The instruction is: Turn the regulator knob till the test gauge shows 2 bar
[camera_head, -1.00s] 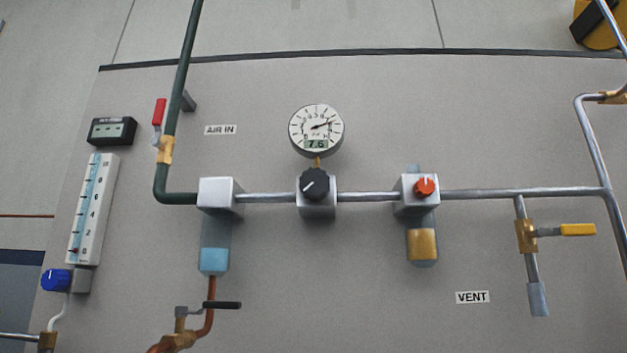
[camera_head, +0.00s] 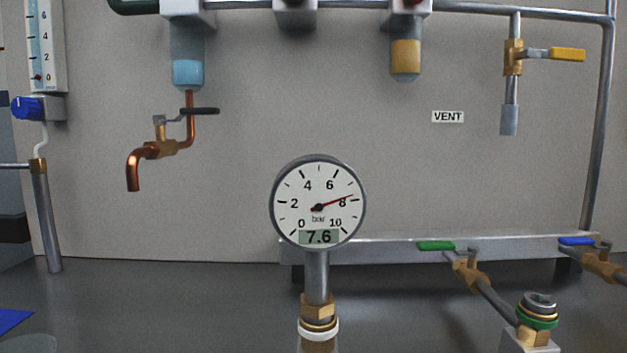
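The test gauge (camera_head: 318,203) stands upright on a post above the dark bench in the middle of the view. Its red needle points a little below 8 and its display reads 7.6. The regulator block (camera_head: 296,14) is cut off by the top edge, so its black knob and the panel gauge above it are out of view. Neither gripper shows in this view.
A manifold bar (camera_head: 370,250) runs behind the gauge, with a green-handled valve (camera_head: 436,246) and a blue-handled valve (camera_head: 577,241) at the right. A copper drain tap (camera_head: 160,150) hangs at the left. A yellow-handled vent valve (camera_head: 566,54) is at upper right.

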